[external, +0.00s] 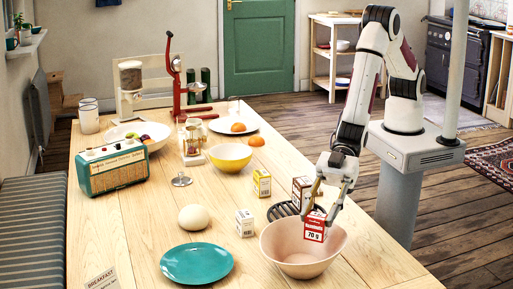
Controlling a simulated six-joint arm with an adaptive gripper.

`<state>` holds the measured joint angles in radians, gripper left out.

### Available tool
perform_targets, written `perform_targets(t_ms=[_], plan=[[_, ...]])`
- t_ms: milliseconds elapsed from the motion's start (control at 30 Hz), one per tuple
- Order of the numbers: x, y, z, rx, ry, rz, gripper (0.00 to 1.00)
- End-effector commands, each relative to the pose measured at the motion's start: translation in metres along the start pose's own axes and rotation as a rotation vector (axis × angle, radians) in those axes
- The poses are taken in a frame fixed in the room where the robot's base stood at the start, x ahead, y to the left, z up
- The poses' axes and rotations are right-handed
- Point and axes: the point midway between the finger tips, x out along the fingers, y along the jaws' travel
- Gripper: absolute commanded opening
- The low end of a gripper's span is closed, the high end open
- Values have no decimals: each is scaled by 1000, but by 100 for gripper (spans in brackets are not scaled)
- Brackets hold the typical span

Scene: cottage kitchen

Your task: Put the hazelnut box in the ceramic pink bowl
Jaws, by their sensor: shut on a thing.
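The ceramic pink bowl (275,254) stands near the front right of the table. My gripper (322,207) is shut on a red-and-white box (314,231) marked 70 g and holds it roughly upright over the back part of the bowl. Whether the box touches the bowl cannot be told. A brown-and-white box (300,187) stands behind my gripper, partly hidden by it. A yellow box (262,183) and a small white box (244,223) stand to the left. The names on the boxes are too small to read, so I cannot tell which is the hazelnut box.
A dark slatted trivet (281,211) lies just behind the bowl. A teal plate (197,263) and a pale round ball (193,217) lie to the left. A yellow bowl (230,159), a green radio (112,165) and a red press (177,90) stand farther back. The left front tabletop is mostly clear.

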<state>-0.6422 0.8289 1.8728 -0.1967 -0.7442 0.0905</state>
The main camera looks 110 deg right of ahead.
Motion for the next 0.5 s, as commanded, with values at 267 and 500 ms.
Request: perform_targets(t_ms=[267, 500], plan=[[10, 0, 24, 0, -1, 0, 12], [12, 0, 30, 0, 1, 0, 12]])
